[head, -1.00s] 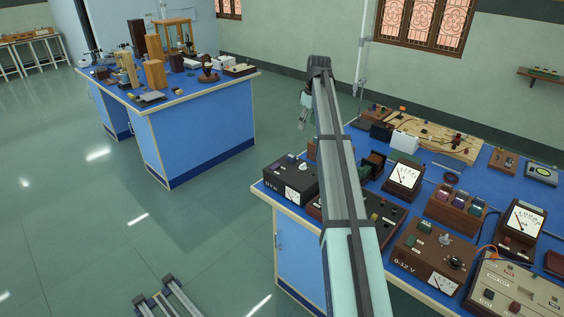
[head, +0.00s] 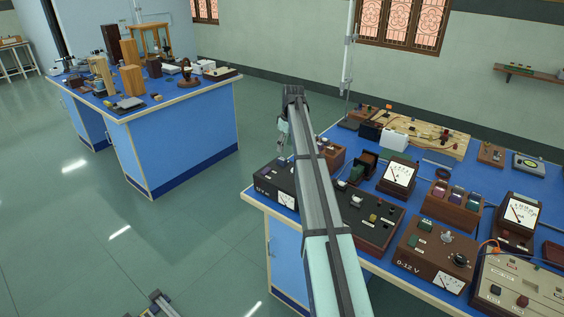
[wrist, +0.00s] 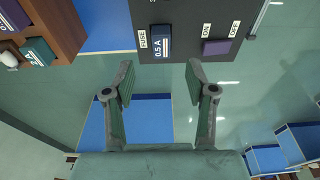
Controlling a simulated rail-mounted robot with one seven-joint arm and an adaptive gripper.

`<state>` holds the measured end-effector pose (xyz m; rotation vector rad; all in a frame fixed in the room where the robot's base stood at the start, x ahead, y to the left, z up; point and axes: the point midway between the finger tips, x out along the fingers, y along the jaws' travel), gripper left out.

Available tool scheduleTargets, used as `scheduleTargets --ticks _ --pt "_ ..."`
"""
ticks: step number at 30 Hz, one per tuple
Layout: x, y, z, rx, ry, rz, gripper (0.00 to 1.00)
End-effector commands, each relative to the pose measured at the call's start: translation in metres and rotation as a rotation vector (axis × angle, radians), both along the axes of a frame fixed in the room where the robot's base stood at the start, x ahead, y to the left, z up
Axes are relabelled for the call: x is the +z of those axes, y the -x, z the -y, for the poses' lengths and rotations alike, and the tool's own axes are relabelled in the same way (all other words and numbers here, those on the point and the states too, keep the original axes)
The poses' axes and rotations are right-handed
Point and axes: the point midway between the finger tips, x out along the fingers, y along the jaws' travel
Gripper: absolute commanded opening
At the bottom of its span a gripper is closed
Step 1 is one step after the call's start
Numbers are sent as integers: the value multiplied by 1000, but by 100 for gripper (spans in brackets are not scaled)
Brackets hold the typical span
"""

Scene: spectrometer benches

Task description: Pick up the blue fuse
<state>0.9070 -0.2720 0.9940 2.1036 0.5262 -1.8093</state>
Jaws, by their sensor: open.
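The blue fuse (wrist: 161,42), marked 0.5 A, sits in the face of a dark box (wrist: 182,70) in the wrist view, beside a FUSE label. My gripper (wrist: 160,80) is open and empty. Its two fingers are spread, one to the left and one to the right of the fuse's line, just below it in the picture. They appear apart from the fuse. In the head view my gripper (head: 283,140) hangs above the near left corner of the right bench, close to the dark box (head: 266,178). I cannot make out the fuse there.
The dark box also bears a purple switch (wrist: 216,47) with ON and OFF labels. A brown block with a green piece (wrist: 38,52) stands to its left in the wrist view. The right bench (head: 262,205) is crowded with meters. Open floor separates it from the left bench (head: 190,140).

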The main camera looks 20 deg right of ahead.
Motion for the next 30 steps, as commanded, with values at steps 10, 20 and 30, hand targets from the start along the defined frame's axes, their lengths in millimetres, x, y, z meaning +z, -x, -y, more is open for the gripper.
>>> scheduleTargets --ticks 10,20,30 --pt "-23 -3 -2 0 0 -1 56" --pt "-59 -9 -7 -1 -1 -1 56" --pt "-71 -11 -8 0 1 0 56"
